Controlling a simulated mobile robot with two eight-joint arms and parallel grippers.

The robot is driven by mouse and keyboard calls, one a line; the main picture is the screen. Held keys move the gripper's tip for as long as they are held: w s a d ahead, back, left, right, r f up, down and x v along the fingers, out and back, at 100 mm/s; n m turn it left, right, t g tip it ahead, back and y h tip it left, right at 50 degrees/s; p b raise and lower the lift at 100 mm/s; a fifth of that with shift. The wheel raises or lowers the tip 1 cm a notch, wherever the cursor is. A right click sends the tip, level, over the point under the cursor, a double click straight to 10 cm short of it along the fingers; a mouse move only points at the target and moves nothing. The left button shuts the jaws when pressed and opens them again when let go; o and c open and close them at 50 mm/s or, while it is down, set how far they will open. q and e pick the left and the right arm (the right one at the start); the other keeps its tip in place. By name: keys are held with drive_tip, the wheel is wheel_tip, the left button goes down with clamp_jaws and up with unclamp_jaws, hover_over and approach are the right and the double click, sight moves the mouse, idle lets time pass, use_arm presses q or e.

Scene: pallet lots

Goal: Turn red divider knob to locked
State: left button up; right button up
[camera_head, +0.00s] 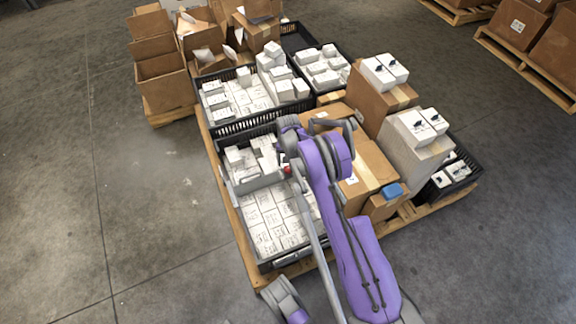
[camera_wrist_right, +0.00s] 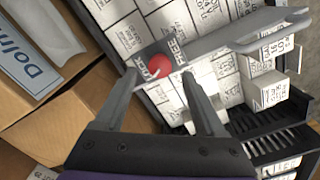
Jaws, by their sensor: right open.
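The red divider knob (camera_wrist_right: 160,63) shows in the right wrist view on a dark plate, with lettering like FREE on its right and LOCK on its left. I cannot tell which way the knob points. The grey divider (camera_wrist_right: 222,38) runs across a crate of white boxes. In the head view the knob (camera_head: 287,170) is a small red spot beside my right arm, at the right end of the divider (camera_head: 258,182). My right gripper (camera_wrist_right: 160,76) is open, its fingers on either side of the knob, with no clear contact. My left gripper is not seen.
The black crate (camera_head: 229,205) holds white boxes on both sides of the divider. Brown cartons (camera_head: 368,165) stand close on its right, one with a blue item (camera_head: 392,190) on top. More crates and open cartons (camera_head: 160,70) lie behind. The floor at left is clear.

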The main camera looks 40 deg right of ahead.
sight(288, 168)
wheel_tip(288, 168, up, 8)
drive_tip(key=p, duration=0.1)
drive_tip(key=shift+p, duration=0.3)
idle(0.3)
